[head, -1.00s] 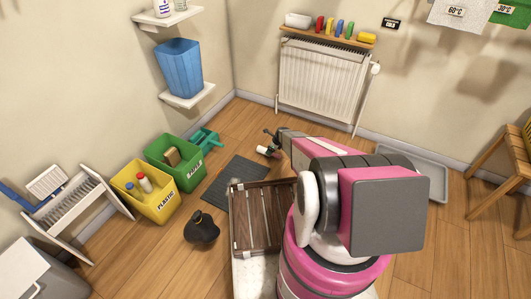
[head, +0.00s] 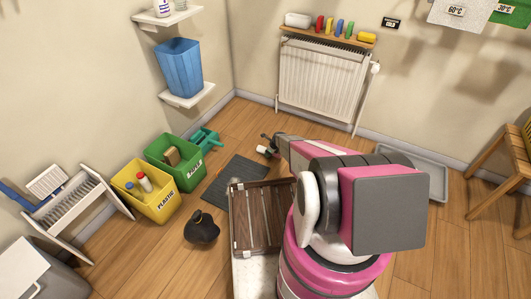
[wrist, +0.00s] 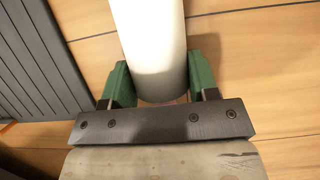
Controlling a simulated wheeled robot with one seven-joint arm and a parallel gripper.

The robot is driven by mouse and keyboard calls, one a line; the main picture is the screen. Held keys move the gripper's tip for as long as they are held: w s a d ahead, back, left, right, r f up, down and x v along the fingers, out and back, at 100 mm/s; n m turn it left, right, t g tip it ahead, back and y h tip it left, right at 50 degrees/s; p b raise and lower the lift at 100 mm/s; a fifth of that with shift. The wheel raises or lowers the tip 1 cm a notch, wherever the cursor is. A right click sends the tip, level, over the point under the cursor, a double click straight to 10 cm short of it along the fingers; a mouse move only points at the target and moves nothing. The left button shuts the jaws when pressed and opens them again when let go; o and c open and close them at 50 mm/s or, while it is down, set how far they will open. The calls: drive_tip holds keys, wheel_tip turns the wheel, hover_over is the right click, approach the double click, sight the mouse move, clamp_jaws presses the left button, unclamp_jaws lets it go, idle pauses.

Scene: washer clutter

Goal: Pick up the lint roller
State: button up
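The lint roller's white cylinder (wrist: 152,45) fills the upper middle of the wrist view, running down between the two green fingers of my gripper (wrist: 160,80). The fingers flank it closely on both sides; I cannot tell whether they press on it. A small pinkish part shows at its lower end. In the head view the lint roller (head: 262,150) is a small white shape at the far side of my arm, close to the gripper (head: 267,140), which is partly hidden.
A dark grey mat (head: 234,183) lies left of the roller. Green (head: 186,178) and yellow (head: 160,208) bins and a black rounded object (head: 201,228) stand left. A grey tray (head: 432,172) lies right. A radiator (head: 322,80) stands behind.

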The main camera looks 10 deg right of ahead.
wheel_tip(320, 180, up, 4)
drive_tip(key=shift+s+r, duration=0.1)
drive_tip(key=s+a+r, duration=0.4)
drive_tip(key=a+r, duration=0.2)
drive_tip(key=a, duration=0.4)
drive_tip(key=shift+s+a+r, duration=0.3)
drive_tip(key=shift+a+r, duration=0.05)
drive_tip(key=shift+r, duration=0.05)
